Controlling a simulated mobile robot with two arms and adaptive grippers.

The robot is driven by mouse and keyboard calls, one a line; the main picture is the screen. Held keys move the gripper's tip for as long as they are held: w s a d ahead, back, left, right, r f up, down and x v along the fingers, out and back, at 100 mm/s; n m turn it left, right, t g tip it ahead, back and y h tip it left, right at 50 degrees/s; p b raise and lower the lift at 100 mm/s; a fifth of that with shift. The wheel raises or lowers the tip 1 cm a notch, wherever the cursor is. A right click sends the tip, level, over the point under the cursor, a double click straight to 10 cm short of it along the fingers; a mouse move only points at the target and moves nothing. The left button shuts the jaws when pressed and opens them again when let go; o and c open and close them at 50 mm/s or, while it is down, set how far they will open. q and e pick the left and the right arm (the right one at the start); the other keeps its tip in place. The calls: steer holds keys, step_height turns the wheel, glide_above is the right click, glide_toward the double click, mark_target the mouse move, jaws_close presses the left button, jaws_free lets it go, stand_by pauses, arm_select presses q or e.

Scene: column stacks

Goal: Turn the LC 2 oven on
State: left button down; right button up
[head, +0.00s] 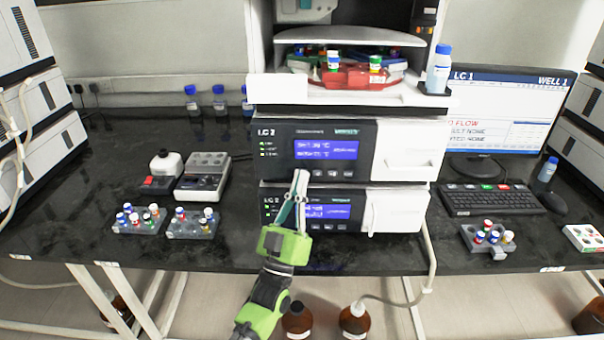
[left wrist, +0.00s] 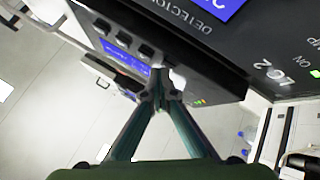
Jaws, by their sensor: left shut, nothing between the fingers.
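The LC 2 stack stands mid-bench in the head view. Its upper module, whose blue screen reads in °C, appears to be the oven (head: 375,145); it has a row of buttons under the screen. In the left wrist view its buttons (left wrist: 123,38) show upside down beside its blue screen. The lower module is the detector (left wrist: 255,45), also seen in the head view (head: 350,195). My left gripper (head: 301,174) is shut and empty, its tips (left wrist: 162,82) close to the oven's lower front near the buttons. I cannot tell whether they touch. My right gripper is not in view.
A keyboard (head: 488,199) and monitor (head: 510,110) stand to the right of the stack. Vial racks (head: 140,224) and small bench devices (head: 203,178) stand to the left. A bottle (head: 438,70) sits on top of the stack. Brown bottles (head: 354,322) stand on the floor.

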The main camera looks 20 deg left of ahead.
arm_select(q)
steer(key=shift+s, duration=0.1)
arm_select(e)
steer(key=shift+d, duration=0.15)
arm_select(q)
steer(key=shift+s+d+p, duration=0.3)
steer(key=shift+s+p, duration=0.1)
steer(key=shift+s, duration=0.3)
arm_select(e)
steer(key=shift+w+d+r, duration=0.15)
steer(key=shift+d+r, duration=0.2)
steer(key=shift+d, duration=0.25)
arm_select(q)
steer(key=shift+s, duration=0.1)
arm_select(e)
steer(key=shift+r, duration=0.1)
arm_select(q)
steer(key=s+p, duration=0.1)
steer(key=s, duration=0.1)
steer(key=s+d+p, duration=0.1)
steer(key=s, duration=0.1)
steer(key=shift+s+d, duration=0.2)
steer(key=shift+s, duration=0.1)
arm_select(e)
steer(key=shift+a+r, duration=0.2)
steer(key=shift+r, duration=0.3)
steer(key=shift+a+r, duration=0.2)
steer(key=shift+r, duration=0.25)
